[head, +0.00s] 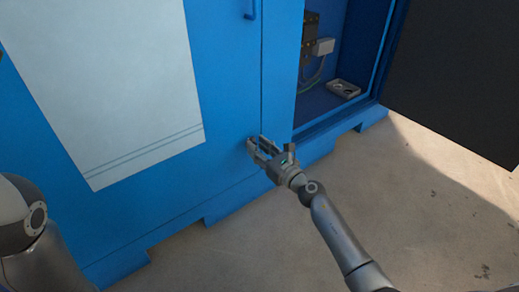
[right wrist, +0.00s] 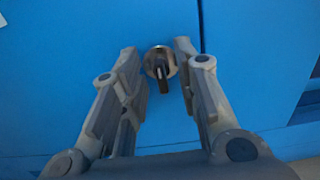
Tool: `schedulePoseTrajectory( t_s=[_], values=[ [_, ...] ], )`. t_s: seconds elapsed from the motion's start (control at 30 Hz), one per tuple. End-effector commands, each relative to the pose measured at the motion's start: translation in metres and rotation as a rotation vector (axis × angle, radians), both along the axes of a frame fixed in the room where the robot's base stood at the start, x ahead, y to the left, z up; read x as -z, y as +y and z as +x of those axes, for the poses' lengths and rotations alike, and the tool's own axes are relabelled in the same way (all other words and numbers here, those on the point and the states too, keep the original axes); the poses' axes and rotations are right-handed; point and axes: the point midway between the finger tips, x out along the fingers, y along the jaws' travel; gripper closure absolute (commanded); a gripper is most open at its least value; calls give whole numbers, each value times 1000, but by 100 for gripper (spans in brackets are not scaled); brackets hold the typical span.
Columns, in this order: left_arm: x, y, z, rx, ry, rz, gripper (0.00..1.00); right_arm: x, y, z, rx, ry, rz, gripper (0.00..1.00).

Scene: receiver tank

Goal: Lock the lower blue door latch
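The lower door latch (right wrist: 160,64) is a round metal disc with a dark turning handle, set on the blue door (right wrist: 80,70) beside the door seam. Its handle points roughly downward in the right wrist view. My right gripper (right wrist: 158,52) is open, with one finger on each side of the latch; I cannot tell whether either finger touches it. In the head view my right gripper (head: 257,147) is at the lower part of the blue door (head: 228,100) and mostly hides the latch. My left gripper is out of view.
A blue handle (head: 251,10) is higher on the door. To the right, an open compartment (head: 340,55) holds electrical parts and a cable. A dark panel (head: 460,80) stands at the far right. The concrete floor (head: 420,220) in front is clear.

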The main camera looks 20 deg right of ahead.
Motion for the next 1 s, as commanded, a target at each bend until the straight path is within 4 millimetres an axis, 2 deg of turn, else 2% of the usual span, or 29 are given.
schedulePoseTrajectory(
  t_s=[0.13,0.37,0.4,0.77,1.0],
  values=[
    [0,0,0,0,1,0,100,0,0,0,0,0,1,71],
    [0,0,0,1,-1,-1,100,0,0,0,0,-1,1,99],
    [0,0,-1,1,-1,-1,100,0,0,0,0,-1,1,100],
    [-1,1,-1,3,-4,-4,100,-1,0,0,0,9,27,100],
    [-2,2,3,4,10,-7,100,-2,-1,0,0,50,138,100]
  ],
)
